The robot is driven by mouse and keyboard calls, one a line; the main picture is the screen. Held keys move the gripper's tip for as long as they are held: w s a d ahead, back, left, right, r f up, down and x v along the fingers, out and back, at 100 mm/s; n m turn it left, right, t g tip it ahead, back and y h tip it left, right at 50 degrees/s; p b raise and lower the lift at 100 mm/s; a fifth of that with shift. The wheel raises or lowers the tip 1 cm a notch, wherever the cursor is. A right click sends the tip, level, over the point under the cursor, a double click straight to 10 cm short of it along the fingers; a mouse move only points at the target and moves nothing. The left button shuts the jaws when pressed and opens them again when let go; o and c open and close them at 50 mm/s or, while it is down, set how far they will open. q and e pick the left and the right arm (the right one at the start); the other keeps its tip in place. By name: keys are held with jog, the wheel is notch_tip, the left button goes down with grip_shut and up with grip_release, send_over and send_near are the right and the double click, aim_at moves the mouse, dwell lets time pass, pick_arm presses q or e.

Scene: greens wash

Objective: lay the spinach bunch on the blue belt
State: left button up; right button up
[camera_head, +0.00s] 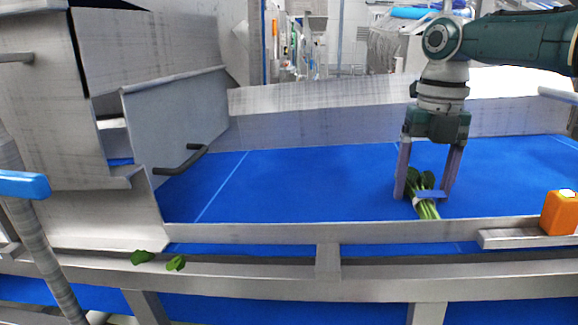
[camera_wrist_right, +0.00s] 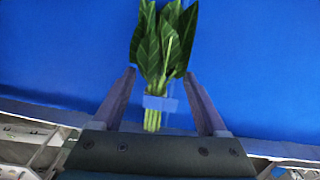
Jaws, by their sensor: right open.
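The spinach bunch (camera_head: 426,194), dark green leaves with pale stems and a blue band, lies on the blue belt (camera_head: 300,185) near its front edge, at the right of the head view. My right gripper (camera_head: 427,196) points down over it with its fingers apart, one on each side of the bunch. In the right wrist view the spinach bunch (camera_wrist_right: 160,60) lies between the open fingers (camera_wrist_right: 160,75), with a gap on both sides. Its leaves point away from the wrist and its stems towards it. My left gripper is not in view.
A metal rail (camera_head: 250,233) runs along the belt's front. Two loose green leaves (camera_head: 142,257) lie on the lower ledge. An orange box (camera_head: 559,212) sits at the right on the rail. A metal housing with a dark handle (camera_head: 181,160) stands left. The belt's middle is clear.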

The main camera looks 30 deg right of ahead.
aim_at(423, 186)
notch_tip(423, 186, up, 12)
jog(key=b, duration=0.2)
jog(key=shift+r, duration=0.1)
dwell(0.5)
